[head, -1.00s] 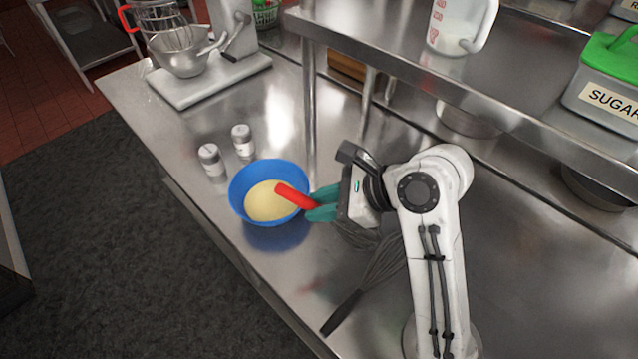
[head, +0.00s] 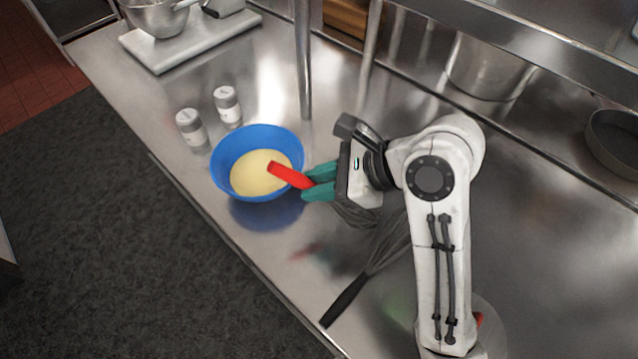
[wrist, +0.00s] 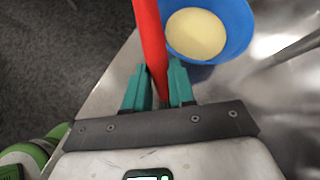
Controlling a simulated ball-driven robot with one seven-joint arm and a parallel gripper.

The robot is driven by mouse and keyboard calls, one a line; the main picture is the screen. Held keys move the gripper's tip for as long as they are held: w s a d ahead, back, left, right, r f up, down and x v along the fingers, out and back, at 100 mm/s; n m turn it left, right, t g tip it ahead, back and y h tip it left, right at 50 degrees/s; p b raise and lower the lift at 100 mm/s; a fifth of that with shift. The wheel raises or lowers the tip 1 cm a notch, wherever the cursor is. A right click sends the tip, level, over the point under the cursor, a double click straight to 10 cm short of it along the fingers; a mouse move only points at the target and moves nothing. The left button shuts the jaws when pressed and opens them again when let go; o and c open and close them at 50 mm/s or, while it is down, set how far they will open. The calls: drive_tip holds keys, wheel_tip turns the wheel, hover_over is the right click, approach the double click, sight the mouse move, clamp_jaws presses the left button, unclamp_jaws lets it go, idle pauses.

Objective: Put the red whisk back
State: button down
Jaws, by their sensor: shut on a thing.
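My gripper (head: 307,184), with teal fingers, is shut on the red whisk's handle (head: 289,175). The handle slants up and left from the fingers and overlaps the right rim of the blue bowl in the head view. Wire loops (head: 357,214) show just below my gripper and seem to belong to this whisk, though the arm partly hides the link. In the wrist view, the red handle (wrist: 150,40) passes between the two fingers (wrist: 157,84), in front of the bowl's left edge. I cannot tell the handle's exact height above the counter.
The blue bowl (head: 223,178) holds pale yellow batter. Two shakers (head: 191,128) (head: 227,104) stand behind it. A second whisk with a black handle (head: 344,300) lies on the steel counter near its front edge. Shelf posts (head: 303,60) rise behind.

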idle(0.3)
drive_tip(key=c, duration=0.9)
unclamp_jaws()
drive_tip(key=shift+f, duration=0.1)
drive_tip(key=shift+c, duration=0.2)
